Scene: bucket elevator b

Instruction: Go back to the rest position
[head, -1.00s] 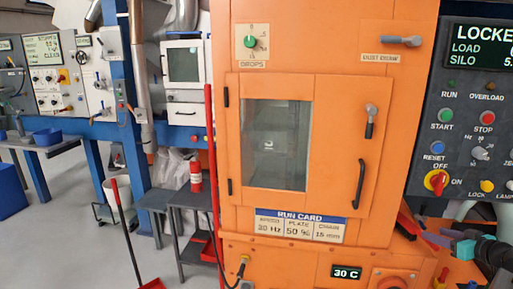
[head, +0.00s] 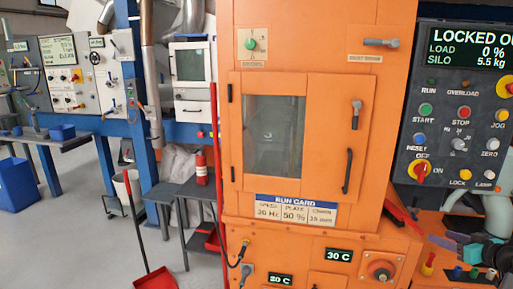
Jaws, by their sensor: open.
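My gripper (head: 452,240) is at the lower right edge of the head view, with purple-grey fingers pointing left. It is open, and I see nothing between the fingers. My arm behind it is cut off by the picture's edge. The gripper appears in front of the shelf area, below the dark control panel (head: 440,150) and right of the orange elevator casing (head: 325,120). The casing's windowed door (head: 340,150) is shut, with its black handles in place.
The panel display (head: 480,48) reads locked out, load 0 %, silo 5.5 kg. Small coloured items (head: 470,272) stand below my gripper. A red-handled dustpan (head: 155,278) and dark tables (head: 182,190) are on the left. Grey floor (head: 90,240) is open there.

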